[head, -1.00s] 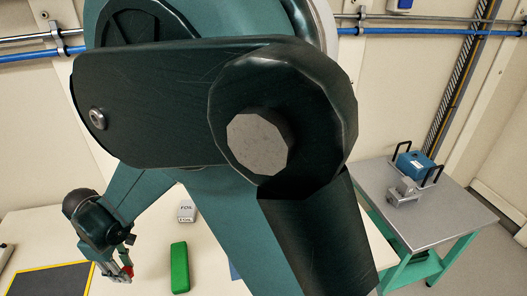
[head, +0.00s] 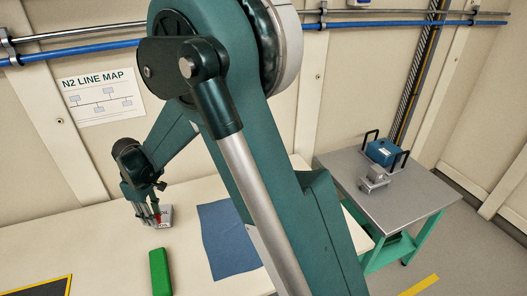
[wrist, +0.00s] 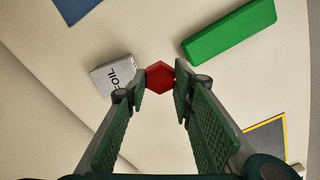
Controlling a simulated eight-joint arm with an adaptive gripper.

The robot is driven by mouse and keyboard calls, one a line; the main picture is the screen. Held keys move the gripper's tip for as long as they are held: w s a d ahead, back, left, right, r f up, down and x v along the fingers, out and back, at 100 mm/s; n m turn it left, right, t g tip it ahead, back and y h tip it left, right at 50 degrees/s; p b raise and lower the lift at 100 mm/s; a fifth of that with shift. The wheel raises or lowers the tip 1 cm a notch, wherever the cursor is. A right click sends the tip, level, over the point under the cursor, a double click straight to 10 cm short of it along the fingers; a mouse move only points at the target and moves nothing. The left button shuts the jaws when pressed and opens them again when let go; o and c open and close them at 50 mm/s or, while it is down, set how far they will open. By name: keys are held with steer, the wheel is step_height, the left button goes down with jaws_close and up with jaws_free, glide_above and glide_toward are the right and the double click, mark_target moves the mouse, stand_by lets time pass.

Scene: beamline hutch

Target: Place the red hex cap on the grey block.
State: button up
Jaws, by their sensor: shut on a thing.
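The red hex cap (wrist: 160,76) is held between the fingertips of my gripper (wrist: 161,84) in the wrist view. In the head view, my gripper (head: 150,219) hangs over the pale table, with a bit of the red cap (head: 158,218) showing. A light grey block marked FOIL (wrist: 113,78) is just left of the cap in the wrist view. It is partly hidden behind my gripper in the head view (head: 166,213). Another grey, metallic block-like piece (head: 374,178) stands on the steel side table. I cannot tell which one is the task's grey block.
A green block (head: 160,272) lies near my gripper; it also shows in the wrist view (wrist: 229,32). A blue mat (head: 229,240) and a yellow-edged dark mat (head: 40,287) lie on the table. A blue box (head: 384,152) between black handles stands on the side table (head: 420,198).

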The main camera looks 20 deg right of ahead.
steer(key=w+d+r+m+p, duration=0.15)
steer(key=w+d, duration=0.45)
steer(key=d, duration=1.2)
steer(key=w+d+r+m, duration=0.1)
steer(key=w+d+m, duration=0.3)
steer(key=d, duration=1.4)
steer(key=w+d+r+m+p, duration=0.1)
steer(key=w+d, duration=0.6)
steer(key=d, duration=1.1)
steer(key=r+m+p, duration=0.2)
steer(key=m, duration=0.3)
glide_above(378, 168)
steer(key=shift+f, duration=0.15)
steer(key=shift+a, duration=0.1)
steer(key=shift+f, duration=3.1)
